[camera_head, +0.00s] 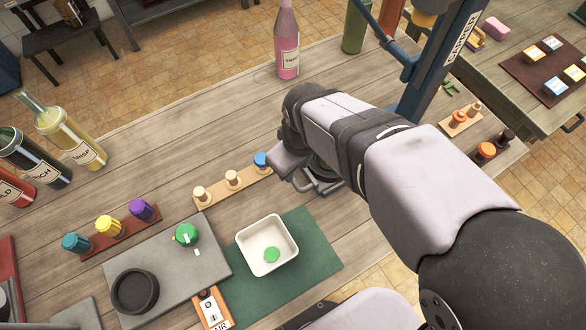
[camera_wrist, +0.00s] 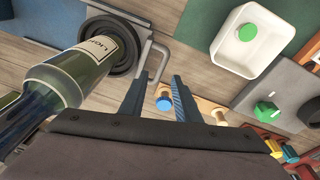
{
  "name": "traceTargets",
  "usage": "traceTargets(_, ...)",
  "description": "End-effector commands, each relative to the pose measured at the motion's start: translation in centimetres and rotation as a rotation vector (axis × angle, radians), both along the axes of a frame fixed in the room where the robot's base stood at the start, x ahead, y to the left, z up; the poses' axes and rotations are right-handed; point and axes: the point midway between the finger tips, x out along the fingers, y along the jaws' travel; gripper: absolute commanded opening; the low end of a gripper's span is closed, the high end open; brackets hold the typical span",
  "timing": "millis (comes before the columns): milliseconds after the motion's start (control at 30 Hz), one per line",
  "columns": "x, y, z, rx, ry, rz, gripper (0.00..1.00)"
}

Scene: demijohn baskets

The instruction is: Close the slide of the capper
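The capper (camera_head: 440,65) is a blue-grey upright frame with lettering at the upper right of the head view; my arm hides its lower part. In the wrist view, a grey plate with a round black pad (camera_wrist: 127,62) and a bent metal handle (camera_wrist: 160,62) appears to be its slide. A dark green labelled bottle (camera_wrist: 85,65) stands at the pad. My gripper (camera_wrist: 157,88) is open, its two fingers apart and empty, near the handle. I cannot tell whether a finger touches it. The handle's end shows below my wrist in the head view (camera_head: 326,188).
A wooden rack with a blue peg (camera_head: 261,160) and pale pegs lies close to my gripper. A white tray (camera_head: 266,262) with a green cap stands on a green mat. A pink bottle (camera_head: 287,40) stands at the back. More bottles stand at left.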

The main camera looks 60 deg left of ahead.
Motion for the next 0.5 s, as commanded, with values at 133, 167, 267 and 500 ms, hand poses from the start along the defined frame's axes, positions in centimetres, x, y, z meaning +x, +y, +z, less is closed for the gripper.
traceTargets(133, 0.2, 1.1, 0.4, -0.052, 0.019, -0.074, 0.30)
traceTargets(167, 0.2, 1.3, 0.5, -0.062, 0.022, -0.089, 0.30)
traceTargets(267, 0.1, 1.9, 0.8, -0.095, 0.032, -0.136, 0.30)
traceTargets(500, 0.0, 2.7, 1.2, -0.152, 0.046, -0.216, 0.30)
